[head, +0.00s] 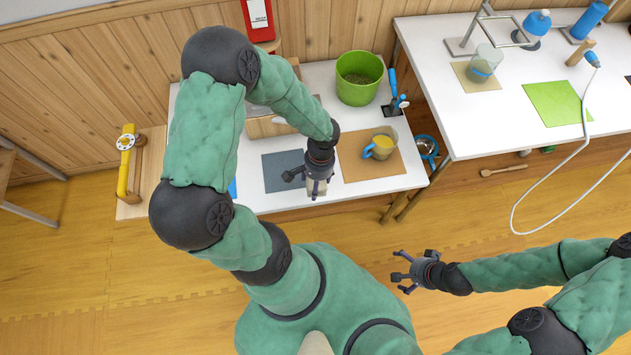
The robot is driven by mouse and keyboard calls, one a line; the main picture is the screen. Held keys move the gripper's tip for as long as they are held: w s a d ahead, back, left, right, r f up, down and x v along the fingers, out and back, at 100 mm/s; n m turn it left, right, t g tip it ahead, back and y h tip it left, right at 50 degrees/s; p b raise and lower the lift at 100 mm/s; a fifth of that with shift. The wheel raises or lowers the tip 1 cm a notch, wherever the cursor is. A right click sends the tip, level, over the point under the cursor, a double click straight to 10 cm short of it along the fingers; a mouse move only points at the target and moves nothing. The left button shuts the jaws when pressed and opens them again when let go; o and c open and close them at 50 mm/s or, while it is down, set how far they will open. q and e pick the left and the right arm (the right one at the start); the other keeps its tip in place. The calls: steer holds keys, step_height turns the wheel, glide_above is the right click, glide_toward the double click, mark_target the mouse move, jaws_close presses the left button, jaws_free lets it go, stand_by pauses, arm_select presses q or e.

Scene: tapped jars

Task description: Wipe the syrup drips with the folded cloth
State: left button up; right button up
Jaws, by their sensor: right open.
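My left gripper (312,187) reaches down over the front of the white table, between a grey mat and a brown mat. A small beige piece (321,187) shows at its fingers; I cannot tell if this is the folded cloth or if it is gripped. The fingers are seen from above and partly hidden by the wrist. My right gripper (398,272) is open and empty, over the floor in front of the table. I cannot make out any syrup drips at this size.
On the white table (282,202) are a grey mat (277,172), a brown mat (353,168), a jug with a blue handle and yellow contents (382,145) and a green pot (357,80). A second white table (500,110) at the right holds blue-topped items and a green mat (555,104).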

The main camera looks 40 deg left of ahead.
arm_select(q)
steer(key=shift+r+p, duration=1.15)
steer(key=shift+r, duration=0.35)
